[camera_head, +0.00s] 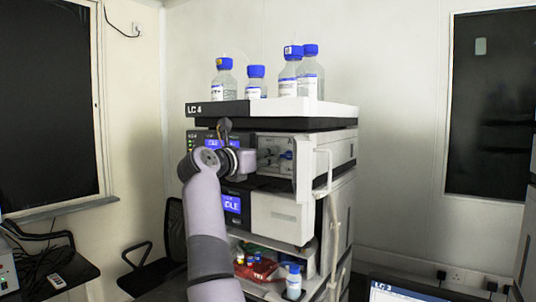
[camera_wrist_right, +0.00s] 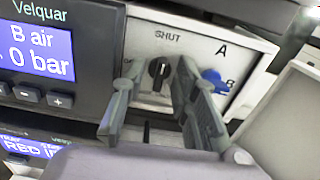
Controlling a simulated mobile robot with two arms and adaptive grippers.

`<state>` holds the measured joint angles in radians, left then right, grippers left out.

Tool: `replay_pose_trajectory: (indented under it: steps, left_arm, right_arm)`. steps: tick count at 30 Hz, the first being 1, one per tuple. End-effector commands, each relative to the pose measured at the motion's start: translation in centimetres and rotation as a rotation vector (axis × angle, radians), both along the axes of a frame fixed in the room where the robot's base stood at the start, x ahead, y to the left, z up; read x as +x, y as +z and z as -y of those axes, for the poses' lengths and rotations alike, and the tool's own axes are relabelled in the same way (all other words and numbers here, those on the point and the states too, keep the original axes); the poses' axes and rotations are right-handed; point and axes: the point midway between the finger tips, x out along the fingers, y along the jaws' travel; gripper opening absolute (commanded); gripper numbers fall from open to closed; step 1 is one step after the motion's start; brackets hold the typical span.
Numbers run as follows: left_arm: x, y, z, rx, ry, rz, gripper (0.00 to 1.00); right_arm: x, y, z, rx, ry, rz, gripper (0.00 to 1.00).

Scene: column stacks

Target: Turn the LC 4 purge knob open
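The LC 4 stack (camera_head: 300,107) stands in the middle of the head view, with its name on the top tray's edge. In the right wrist view, a black knob (camera_wrist_right: 158,72) sits on a white panel under the word SHUT. Its pale mark points roughly up toward that word. My right gripper (camera_wrist_right: 156,80) is open, with one finger on each side of the black knob. A gap shows on the left; contact on the right cannot be told. In the head view my right arm hides the knob. My left gripper is not in view.
A blue knob (camera_wrist_right: 215,80) sits right of the black one, close to my right finger. A display (camera_wrist_right: 42,50) reads "B air 0 bar". An open door with a handle (camera_head: 323,172) stands right of the panel. Several blue-capped bottles (camera_head: 288,80) stand on the stack.

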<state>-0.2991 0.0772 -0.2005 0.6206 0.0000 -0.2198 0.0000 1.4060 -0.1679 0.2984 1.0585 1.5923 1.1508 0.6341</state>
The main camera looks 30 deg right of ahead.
Motion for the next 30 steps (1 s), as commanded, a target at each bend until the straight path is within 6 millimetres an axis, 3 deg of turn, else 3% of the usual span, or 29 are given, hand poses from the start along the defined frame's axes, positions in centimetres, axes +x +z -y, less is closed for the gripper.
replay_pose_trajectory:
  steps: [7, 19, 30]
  left_arm:
    - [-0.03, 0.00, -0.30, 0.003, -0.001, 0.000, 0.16]
    - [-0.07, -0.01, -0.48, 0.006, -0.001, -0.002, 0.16]
    - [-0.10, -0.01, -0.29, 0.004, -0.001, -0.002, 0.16]
  right_arm:
    - [0.02, 0.00, -0.02, 0.000, 0.001, 0.000, 0.26]
    - [0.02, 0.00, -0.01, 0.000, 0.000, 0.000, 0.00]
    - [0.00, 0.02, -0.02, -0.001, 0.000, -0.001, 0.00]
